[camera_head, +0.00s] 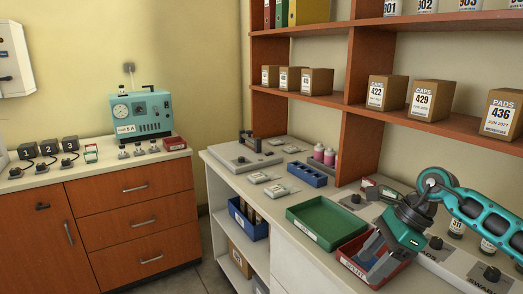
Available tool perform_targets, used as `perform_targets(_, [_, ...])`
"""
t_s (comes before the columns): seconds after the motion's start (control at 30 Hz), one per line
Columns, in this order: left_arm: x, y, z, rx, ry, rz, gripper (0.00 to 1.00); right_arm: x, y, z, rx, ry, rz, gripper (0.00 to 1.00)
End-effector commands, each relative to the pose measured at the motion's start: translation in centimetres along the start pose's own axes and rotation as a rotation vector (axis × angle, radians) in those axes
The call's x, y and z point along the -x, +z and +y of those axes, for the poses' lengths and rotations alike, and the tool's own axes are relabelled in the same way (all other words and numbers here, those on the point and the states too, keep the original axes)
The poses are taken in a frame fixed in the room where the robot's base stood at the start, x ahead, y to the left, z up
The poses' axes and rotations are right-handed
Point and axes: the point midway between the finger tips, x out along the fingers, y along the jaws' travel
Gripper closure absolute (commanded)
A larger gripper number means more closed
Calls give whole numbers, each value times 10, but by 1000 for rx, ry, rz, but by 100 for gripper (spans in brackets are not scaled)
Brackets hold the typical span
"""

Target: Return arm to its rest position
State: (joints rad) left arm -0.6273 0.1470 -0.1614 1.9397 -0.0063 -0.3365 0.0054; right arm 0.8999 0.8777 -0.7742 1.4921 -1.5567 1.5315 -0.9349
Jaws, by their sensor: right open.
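My right arm (485,215), teal and grey, comes in from the right and bends down over the counter. My right gripper (374,258) points down over the red tray (352,268) marked "SPENT" and covers part of it. The gripper is open, and I see nothing held in it. Whether its fingertips touch anything in the tray is too small to tell. My left gripper is not in view.
A green tray (327,222) stands left of the red one. A blue rack (307,174) and pink bottles (329,157) stand behind it. Dark-capped jars (456,228) stand close to my right arm. A wooden shelf (440,128) with boxes rises behind the counter.

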Motion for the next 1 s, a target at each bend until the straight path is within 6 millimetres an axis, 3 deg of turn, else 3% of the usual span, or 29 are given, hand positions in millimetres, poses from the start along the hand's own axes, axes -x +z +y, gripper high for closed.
perform_targets(0.03, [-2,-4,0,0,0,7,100,-29,24,14,-37,45,-125,42])
perform_targets(0.1, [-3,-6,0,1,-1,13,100,-57,58,31,-125,98,-313,42])
perform_targets(0.2, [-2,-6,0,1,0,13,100,-82,104,54,-308,192,-586,42])
perform_targets(0.3, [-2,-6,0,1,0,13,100,-92,137,70,-547,297,-841,42])
perform_targets(0.43, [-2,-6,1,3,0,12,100,-94,155,76,-933,444,-1137,42])
perform_targets(0.53, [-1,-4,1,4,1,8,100,-98,146,72,-1277,557,-1330,42])
perform_targets(0.63, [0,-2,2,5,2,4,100,-109,119,67,-1657,662,-1490,42])
perform_targets(0.73, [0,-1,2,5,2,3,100,-130,77,70,-2067,755,-1615,42])
perform_targets(0.83, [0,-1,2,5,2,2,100,-161,28,88,-2490,825,-1697,42])
perform_targets(0.87, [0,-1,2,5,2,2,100,-171,14,95,2462,-793,1614,42])
perform_targets(1.0, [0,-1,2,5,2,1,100,-209,-39,138,2226,-633,1248,42])
